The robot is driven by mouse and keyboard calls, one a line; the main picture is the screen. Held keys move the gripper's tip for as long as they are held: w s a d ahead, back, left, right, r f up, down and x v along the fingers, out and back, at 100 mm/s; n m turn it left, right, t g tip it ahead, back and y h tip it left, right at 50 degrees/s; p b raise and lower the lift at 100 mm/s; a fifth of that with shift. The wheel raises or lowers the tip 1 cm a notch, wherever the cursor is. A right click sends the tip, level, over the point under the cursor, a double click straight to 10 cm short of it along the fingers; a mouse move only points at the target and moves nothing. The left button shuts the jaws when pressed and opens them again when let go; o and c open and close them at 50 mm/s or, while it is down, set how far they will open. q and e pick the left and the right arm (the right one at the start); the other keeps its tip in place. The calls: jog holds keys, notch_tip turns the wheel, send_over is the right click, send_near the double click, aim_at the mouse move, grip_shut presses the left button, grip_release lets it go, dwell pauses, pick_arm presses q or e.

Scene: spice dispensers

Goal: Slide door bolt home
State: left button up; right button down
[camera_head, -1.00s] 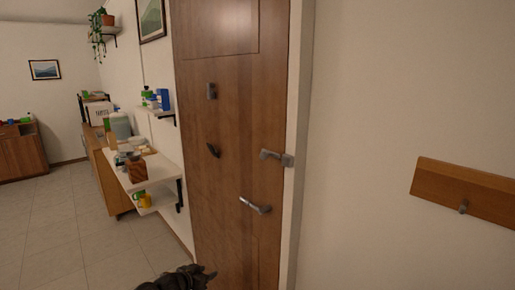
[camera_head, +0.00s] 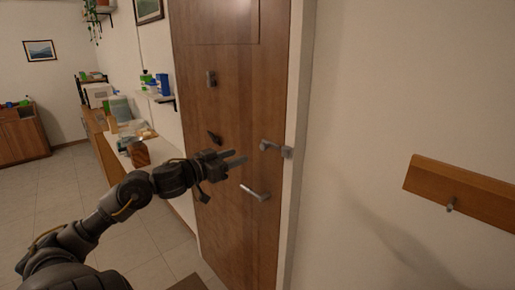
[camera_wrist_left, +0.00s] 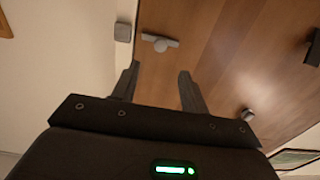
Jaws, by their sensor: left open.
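The grey door bolt (camera_head: 270,146) is on the brown wooden door (camera_head: 240,110), near its right edge. Its grey keeper (camera_head: 287,152) is on the white frame beside it. In the left wrist view the bolt (camera_wrist_left: 160,42) and the keeper (camera_wrist_left: 123,32) show with a gap between them; that view looks upside down. My left gripper (camera_head: 240,157) is open and empty, in front of the door, left of the bolt and apart from it. In the wrist view its fingers (camera_wrist_left: 158,85) point towards the bolt. My right gripper is not in view.
A lever handle (camera_head: 256,193) is on the door below the bolt. A dark knob (camera_head: 214,137) and a small grey fitting (camera_head: 211,78) are further left. A wooden hook rail (camera_head: 465,190) is on the right wall. Shelves with several items stand left.

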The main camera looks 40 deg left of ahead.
aim_at(262, 147)
pick_arm(q)
jog(key=w, duration=0.2)
jog(key=w+p, duration=0.1)
jog(key=w, duration=0.5)
jog(key=shift+w+d+r+p, duration=0.1)
jog(key=shift+d+r+p, duration=0.05)
jog(key=shift+d+p, duration=0.15)
jog(key=shift+w+d+f, duration=0.1)
jog(key=shift+w+f, duration=0.1)
jog(key=shift+w, duration=0.6)
grip_shut()
jog(key=shift+s+d+r+p, duration=0.1)
jog(key=shift+d+p, duration=0.5)
jog(key=shift+d, duration=0.35)
jog(key=shift+s+d+r+p, duration=0.1)
jog(key=shift+d+p, duration=0.5)
jog(key=shift+d, duration=0.35)
jog(key=shift+f, duration=0.3)
jog(key=shift+c, duration=2)
grip_release()
jog(key=o, duration=0.4)
jog(key=shift+d, duration=0.25)
